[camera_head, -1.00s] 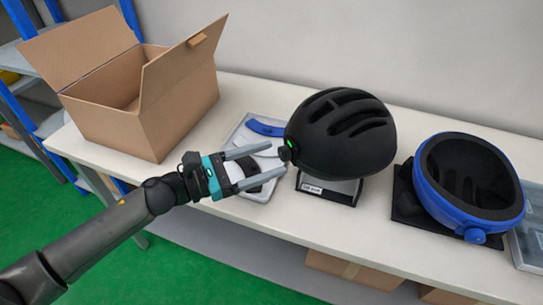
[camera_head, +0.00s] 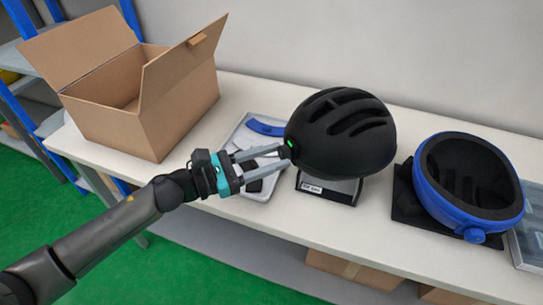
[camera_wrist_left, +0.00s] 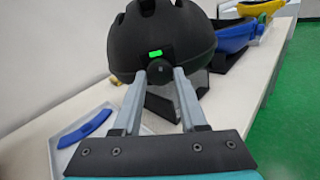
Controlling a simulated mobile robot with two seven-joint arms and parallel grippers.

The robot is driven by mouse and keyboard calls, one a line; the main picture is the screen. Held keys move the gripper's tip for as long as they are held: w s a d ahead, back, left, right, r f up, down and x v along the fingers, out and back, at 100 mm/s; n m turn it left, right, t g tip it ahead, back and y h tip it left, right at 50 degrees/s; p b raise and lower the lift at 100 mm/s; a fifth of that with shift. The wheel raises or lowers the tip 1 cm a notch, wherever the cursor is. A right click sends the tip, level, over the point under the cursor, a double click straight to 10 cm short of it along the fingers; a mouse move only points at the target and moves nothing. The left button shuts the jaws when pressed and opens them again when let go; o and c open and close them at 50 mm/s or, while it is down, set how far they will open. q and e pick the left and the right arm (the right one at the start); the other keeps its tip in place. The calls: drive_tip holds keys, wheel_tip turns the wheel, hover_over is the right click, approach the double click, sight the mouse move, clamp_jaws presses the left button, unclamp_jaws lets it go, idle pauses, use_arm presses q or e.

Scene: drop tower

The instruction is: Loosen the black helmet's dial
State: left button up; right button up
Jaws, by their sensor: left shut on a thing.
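The black helmet (camera_head: 343,134) sits dome up on a stand (camera_head: 329,189) on the table. Its dial (camera_wrist_left: 159,71) is a small round black knob at the helmet's rear, facing my left gripper, with a green mark (camera_wrist_left: 155,54) just above it. My left gripper (camera_head: 285,152) is shut on the dial, with one finger on each side. It also shows in the left wrist view (camera_wrist_left: 160,75). In the head view the fingertips partly hide the dial. My right gripper is in neither view.
A blue helmet (camera_head: 432,197) lies open side up on a dark stand to the right. A grey tray (camera_head: 236,134) with a blue curved piece (camera_head: 264,127) lies left of the black helmet. An open cardboard box (camera_head: 181,124) stands at the left.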

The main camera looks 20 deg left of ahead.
use_arm(q)
clamp_jaws()
